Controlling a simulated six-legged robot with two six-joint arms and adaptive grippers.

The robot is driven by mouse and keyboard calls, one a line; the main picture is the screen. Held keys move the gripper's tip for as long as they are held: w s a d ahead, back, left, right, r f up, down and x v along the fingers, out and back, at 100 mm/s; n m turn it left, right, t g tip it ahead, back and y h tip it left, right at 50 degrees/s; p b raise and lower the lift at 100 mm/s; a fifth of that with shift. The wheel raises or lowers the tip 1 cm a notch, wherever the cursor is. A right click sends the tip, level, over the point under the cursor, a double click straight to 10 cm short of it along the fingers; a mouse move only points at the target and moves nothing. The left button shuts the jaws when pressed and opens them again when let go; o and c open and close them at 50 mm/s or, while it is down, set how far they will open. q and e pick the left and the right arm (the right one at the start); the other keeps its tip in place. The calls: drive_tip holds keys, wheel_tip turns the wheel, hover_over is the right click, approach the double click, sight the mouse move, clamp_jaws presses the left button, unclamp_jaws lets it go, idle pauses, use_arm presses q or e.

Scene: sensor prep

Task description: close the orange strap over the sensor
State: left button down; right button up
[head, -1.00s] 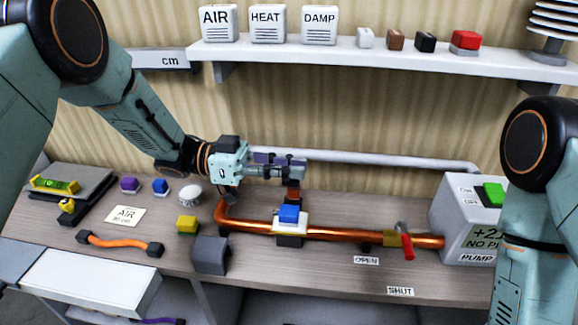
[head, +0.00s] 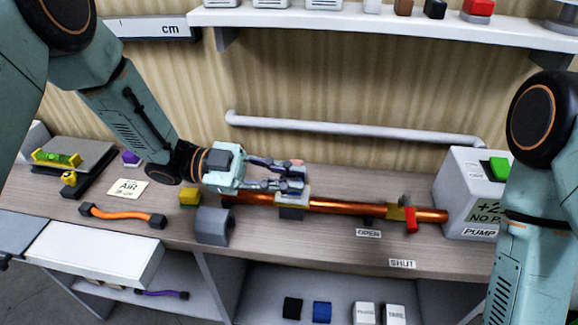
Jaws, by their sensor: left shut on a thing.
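The copper pipe (head: 340,207) runs along the bench. A pale saddle with a dark base (head: 291,212) sits on it. My left gripper (head: 300,178) is over this saddle, its fingers shut on the orange strap. Only a small reddish bit of the strap (head: 298,163) shows at the fingertips. The blue sensor on the saddle is hidden behind the fingers, so I cannot tell whether the strap touches it. My right gripper is out of view.
A red-handled valve (head: 410,219) and the pump box (head: 470,195) stand to the right. A grey arched block (head: 212,226), a yellow block (head: 189,198) and an orange hose (head: 120,215) lie to the left. A pale rail (head: 350,129) runs behind.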

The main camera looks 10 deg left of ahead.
use_arm(q)
drive_tip(key=shift+s+f, duration=0.2)
drive_tip(key=shift+f, duration=0.2)
drive_tip(key=c, duration=1.8)
unclamp_jaws()
drive_tip(key=o, duration=0.4)
drive_tip(key=shift+w+a, duration=0.1)
drive_tip(key=shift+w, duration=0.1)
drive_tip(key=shift+c, duration=0.2)
drive_tip(key=shift+s+r, duration=0.1)
drive_tip(key=shift+s, duration=0.05)
drive_tip(key=shift+a, duration=0.3)
drive_tip(key=a, duration=1.1)
drive_tip(key=shift+w+a, duration=0.2)
drive_tip(key=shift+w, duration=0.1)
